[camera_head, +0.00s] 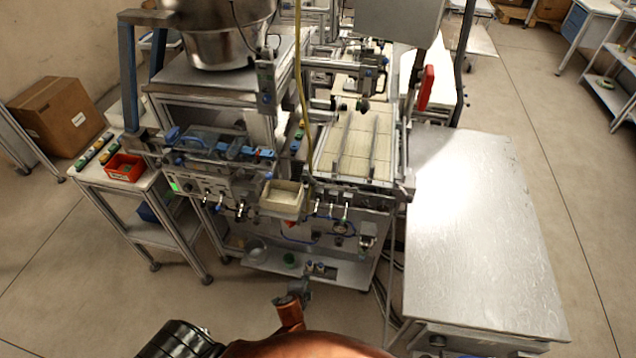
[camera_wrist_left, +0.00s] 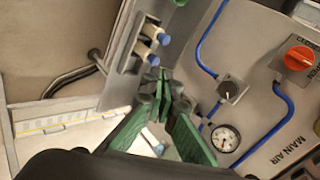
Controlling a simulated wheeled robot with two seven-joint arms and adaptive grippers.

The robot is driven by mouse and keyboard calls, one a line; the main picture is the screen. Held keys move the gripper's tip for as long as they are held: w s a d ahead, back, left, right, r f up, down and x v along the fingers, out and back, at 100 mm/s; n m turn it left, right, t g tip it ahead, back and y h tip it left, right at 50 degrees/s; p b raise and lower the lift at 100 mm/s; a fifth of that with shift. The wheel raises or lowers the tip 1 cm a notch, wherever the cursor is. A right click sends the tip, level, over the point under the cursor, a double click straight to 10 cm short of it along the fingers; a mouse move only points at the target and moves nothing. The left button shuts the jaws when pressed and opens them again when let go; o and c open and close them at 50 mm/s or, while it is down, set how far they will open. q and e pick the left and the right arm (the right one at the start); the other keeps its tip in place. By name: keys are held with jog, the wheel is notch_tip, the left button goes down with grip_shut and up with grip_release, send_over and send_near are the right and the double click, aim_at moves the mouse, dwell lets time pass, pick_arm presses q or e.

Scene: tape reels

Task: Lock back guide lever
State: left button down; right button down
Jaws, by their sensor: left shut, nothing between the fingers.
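My left gripper (camera_head: 300,286) shows small and dark beyond the orange arm, low in front of the machine (camera_head: 345,195). In the left wrist view, the green fingers of my left gripper (camera_wrist_left: 163,86) meet at their dark tips, shut and empty. Two short pegs with blue ends (camera_wrist_left: 152,40) stick out of a grey metal bracket (camera_wrist_left: 124,50) just beyond the tips; I cannot tell whether the fingers touch the bracket. I cannot tell which part is the back guide lever. Two guide rails (camera_head: 343,140) lie along the machine's top. My right gripper is not in view.
A panel with blue air tubes (camera_wrist_left: 206,42), a round gauge (camera_wrist_left: 225,138) and an orange-red knob (camera_wrist_left: 299,58) is close on the right. A cream bin (camera_head: 283,199) sits on the machine front. A metal table (camera_head: 480,230) stands at the right.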

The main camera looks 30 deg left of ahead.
aim_at(311, 177)
pick_arm(q)
jog(key=w+r+m+t+p, duration=0.1)
jog(key=w+r+t, duration=0.1)
jog(key=r, duration=1)
jog(key=w+d+r+m+t+y+p, duration=0.1)
jog(key=w+r, duration=0.4)
jog(key=r, duration=0.7)
jog(key=w+d+r+m+t+y+p, duration=0.1)
jog(key=w+r+m+t+p, duration=0.1)
jog(key=r, duration=1.1)
jog(key=shift+w+t+p, duration=0.55)
jog(key=shift+w+t, duration=0.05)
jog(key=shift+w, duration=0.45)
jog(key=x, duration=1)
jog(key=shift+w+a, duration=0.1)
jog(key=shift+a, duration=0.1)
jog(key=s+a+p, duration=0.1)
jog(key=s+a+r, duration=0.1)
jog(key=shift+s+a+p, duration=0.25)
jog(key=shift+a+p, duration=0.15)
jog(key=shift+s+a, duration=0.1)
jog(key=shift+s, duration=0.05)
